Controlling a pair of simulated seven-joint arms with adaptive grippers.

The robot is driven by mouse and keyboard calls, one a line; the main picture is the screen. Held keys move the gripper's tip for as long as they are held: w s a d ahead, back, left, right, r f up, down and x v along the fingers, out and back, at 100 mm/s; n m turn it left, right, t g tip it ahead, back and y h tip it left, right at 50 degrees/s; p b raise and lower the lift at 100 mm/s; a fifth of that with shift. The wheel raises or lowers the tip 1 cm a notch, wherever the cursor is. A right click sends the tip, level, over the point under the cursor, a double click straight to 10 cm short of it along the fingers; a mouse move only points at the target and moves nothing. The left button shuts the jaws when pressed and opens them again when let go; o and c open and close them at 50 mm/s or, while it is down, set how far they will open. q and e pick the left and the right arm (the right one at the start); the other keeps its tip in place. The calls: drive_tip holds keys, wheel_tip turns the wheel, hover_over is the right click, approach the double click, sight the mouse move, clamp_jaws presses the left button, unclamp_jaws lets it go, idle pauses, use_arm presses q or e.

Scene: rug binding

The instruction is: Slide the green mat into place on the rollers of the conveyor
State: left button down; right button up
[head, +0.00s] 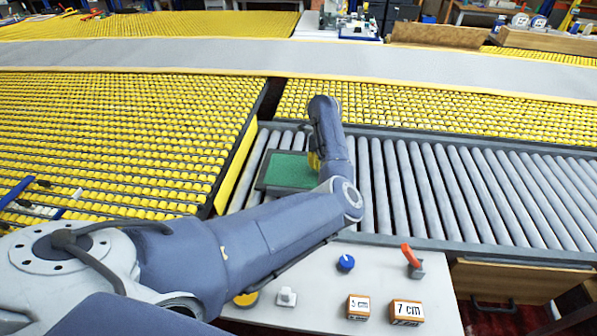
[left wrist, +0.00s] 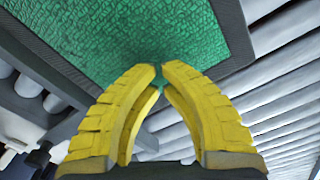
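The green mat (head: 287,170) with a dark border lies on the grey rollers near the left end of the conveyor (head: 440,190). In the left wrist view the mat (left wrist: 95,35) fills the upper part, with its dark rim crossing the rollers at the right. My left gripper (head: 314,160) is at the mat's right side, partly hidden by my arm. In the left wrist view the yellow fingertips of the left gripper (left wrist: 160,69) nearly meet over the mat's green surface near its edge. No mat edge shows pinched between them; whether they touch it is unclear. My right gripper is not in view.
Yellow roller beds (head: 110,140) lie left and behind. The conveyor rollers right of my arm are clear.

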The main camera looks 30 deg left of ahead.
use_arm(q)
drive_tip(key=shift+r, duration=2.65)
